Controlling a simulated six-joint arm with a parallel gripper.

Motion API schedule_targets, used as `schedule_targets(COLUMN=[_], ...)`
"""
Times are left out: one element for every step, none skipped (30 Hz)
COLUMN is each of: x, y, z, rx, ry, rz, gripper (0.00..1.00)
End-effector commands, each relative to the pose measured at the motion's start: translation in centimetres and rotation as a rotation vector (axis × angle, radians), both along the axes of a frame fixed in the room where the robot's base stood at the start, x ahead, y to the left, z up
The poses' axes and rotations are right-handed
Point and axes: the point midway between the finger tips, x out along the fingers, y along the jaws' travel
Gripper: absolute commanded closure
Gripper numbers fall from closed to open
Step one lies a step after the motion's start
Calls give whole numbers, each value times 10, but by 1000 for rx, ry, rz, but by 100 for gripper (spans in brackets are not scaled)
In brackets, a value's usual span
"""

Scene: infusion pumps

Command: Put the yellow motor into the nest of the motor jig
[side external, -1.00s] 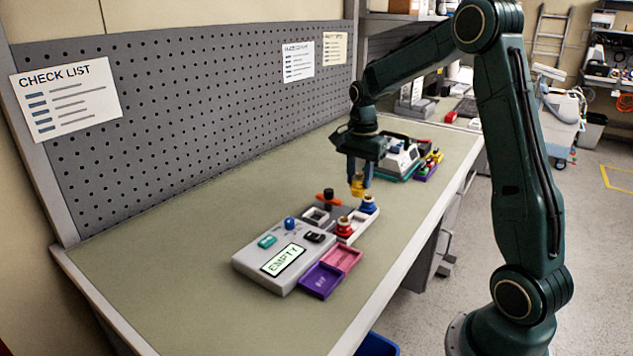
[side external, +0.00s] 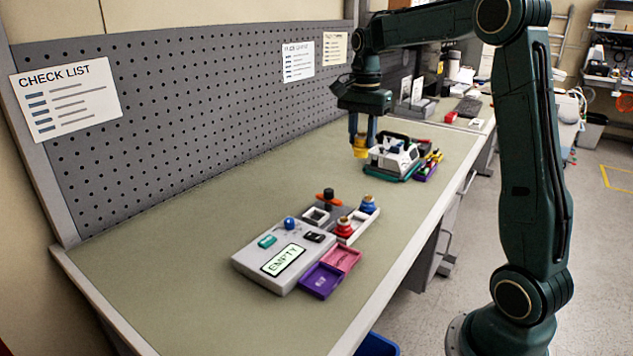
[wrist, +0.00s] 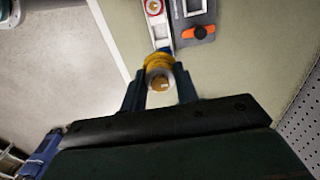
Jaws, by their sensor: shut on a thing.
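My gripper (side external: 361,141) is shut on the yellow motor (side external: 359,150) and holds it in the air above the bench. In the wrist view the yellow motor (wrist: 158,72) sits between my two fingers (wrist: 158,92). The motor jig (side external: 318,214) is a grey plate with a pale square nest and an orange lever with a black knob. It stands below the held motor in the side view, well apart from it. In the wrist view the jig (wrist: 186,12) is only partly seen at the top.
A white tray (side external: 363,228) beside the jig holds a red motor (side external: 344,227) and a blue motor (side external: 368,205). A grey box marked EMPTY (side external: 262,252), with purple (side external: 320,280) and pink (side external: 342,258) bins, stands nearer. A white device (side external: 394,158) stands behind.

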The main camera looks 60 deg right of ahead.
Motion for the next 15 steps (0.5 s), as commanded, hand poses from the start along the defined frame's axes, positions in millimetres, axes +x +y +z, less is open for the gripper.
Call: schedule_targets(x=[0, 0, 0, 0, 0, 0, 0, 0, 0, 1, 1, 3, 4, 6, 9], y=[0, 0, 0, 0, 0, 0, 0, 0, 0, 0, 0, 1, 1, 2, 3], z=[0, 0, 0, 0, 0, 0, 0, 0, 0, -1, -1, -3, -4, -6, -9], rx=[-1, -1, 0, -1, -1, -1, -1, 0, 0, 0, 0, 0, 0, 0, 1], ry=[-1, -1, -1, -1, -1, -1, -1, -1, -1, -1, -1, 0, 0, 0, 2], rz=[0, 0, 0, 0, 0, 0, 0, 0, 0, 0, 0, 1, 1, 2, 2], gripper=[96, 96, 96, 96, 96, 96, 96, 96, 96, 96, 96, 96, 96, 96, 96])
